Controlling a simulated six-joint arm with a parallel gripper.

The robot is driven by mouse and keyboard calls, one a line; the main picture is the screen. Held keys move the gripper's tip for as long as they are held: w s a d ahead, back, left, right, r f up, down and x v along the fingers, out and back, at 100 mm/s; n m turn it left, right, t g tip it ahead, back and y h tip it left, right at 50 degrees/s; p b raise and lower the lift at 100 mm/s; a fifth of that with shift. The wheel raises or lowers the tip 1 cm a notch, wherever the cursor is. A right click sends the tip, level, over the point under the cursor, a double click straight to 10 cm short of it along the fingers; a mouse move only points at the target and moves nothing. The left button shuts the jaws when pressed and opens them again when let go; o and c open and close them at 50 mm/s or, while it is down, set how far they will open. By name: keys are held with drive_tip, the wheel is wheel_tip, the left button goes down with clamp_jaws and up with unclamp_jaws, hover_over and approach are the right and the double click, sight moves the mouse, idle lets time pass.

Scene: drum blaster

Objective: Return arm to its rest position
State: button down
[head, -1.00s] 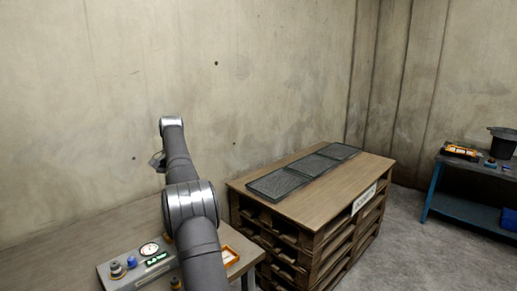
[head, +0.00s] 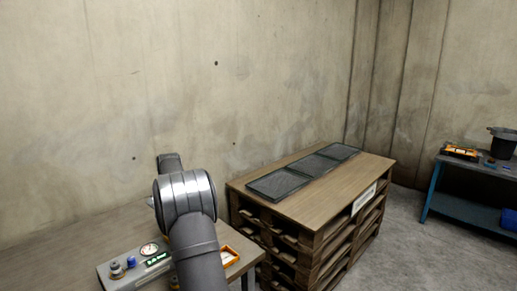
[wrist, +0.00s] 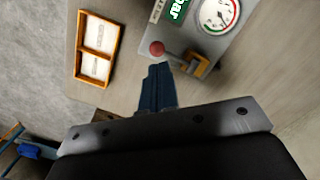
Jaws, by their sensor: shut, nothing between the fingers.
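My gripper (wrist: 158,75) shows in the wrist view as dark blue fingers closed together with nothing between them. I cannot tell the height of the fingers above the table. In the head view my arm rises over the wooden table (head: 85,235) beside the same control box (head: 130,265); the gripper itself is hidden behind the arm there.
An orange tray (wrist: 97,47) with two compartments lies near the control box, partly behind my arm in the head view. A pallet stack (head: 310,235) with dark mesh panels (head: 280,183) stands to the right. A blue bench (head: 465,180) stands farther right. A concrete wall (head: 130,90) is behind.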

wheel_tip(320, 180, up, 12)
drive_tip(key=s+a+n+t, duration=0.1)
drive_tip(key=n+t, duration=0.1)
drive_tip(key=n, duration=0.8)
drive_tip(key=shift+s+a+r+t, duration=0.2)
drive_tip(key=shift+a+r+t, duration=0.05)
drive_tip(key=shift+a+t, duration=0.05)
drive_tip(key=shift+r, duration=0.1)
